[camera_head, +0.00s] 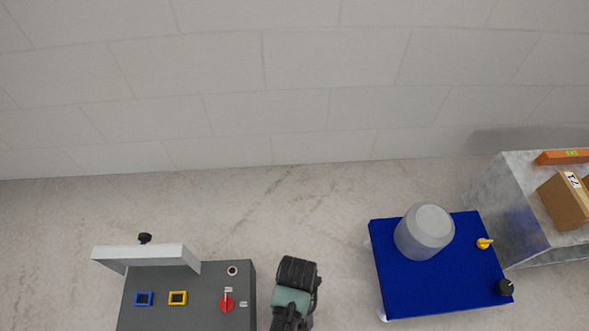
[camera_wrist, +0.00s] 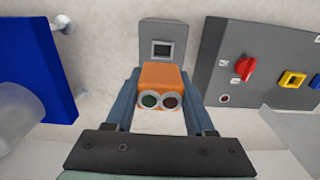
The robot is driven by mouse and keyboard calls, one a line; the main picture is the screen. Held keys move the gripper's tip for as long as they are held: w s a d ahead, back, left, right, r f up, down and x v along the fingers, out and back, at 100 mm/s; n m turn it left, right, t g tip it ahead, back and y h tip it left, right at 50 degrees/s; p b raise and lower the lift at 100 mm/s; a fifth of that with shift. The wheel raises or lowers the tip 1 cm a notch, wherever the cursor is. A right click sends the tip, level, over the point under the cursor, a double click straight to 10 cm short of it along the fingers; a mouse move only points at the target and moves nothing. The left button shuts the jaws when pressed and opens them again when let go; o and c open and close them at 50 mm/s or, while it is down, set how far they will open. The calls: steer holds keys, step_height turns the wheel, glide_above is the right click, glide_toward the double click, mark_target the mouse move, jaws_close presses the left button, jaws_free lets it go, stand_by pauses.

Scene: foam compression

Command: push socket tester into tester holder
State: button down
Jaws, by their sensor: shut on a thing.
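The socket tester (camera_wrist: 161,80), an orange block with one green and one dark red round face, is between the fingers of my gripper (camera_wrist: 162,98) in the wrist view. The fingers are shut on its sides. A grey piece with a dark square (camera_wrist: 162,48) stands directly beyond it; it may be the tester holder or part of the tester, and I cannot tell. Whether the two touch is unclear. In the head view only my dark wrist (camera_head: 296,275) shows at the bottom; the fingertips and tester are hidden.
A dark grey control box (camera_head: 205,285) with a red switch, blue and yellow square frames and a pale plate is at left. A blue box (camera_head: 400,285) with a translucent cylinder (camera_head: 425,230) is at right. A grey stand (camera_head: 515,215) holds a carton (camera_head: 562,203).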

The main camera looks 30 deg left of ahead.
steer(key=shift+s+a+f, duration=0.15)
steer(key=shift+s+f, duration=0.2)
steer(key=shift+f, duration=0.1)
step_height(320, 180, down, 4)
steer(key=b, duration=0.5)
steer(key=shift+w+f+b, duration=0.1)
steer(key=shift+f+b, duration=0.5)
steer(key=shift+f, duration=0.35)
steer(key=shift+f+b, duration=0.35)
steer(key=shift+f, duration=0.75)
steer(key=shift+c, duration=0.9)
jaws_free()
steer(key=shift+r, duration=0.1)
steer(key=shift+r+p, duration=2.95)
steer(key=shift+p, duration=0.45)
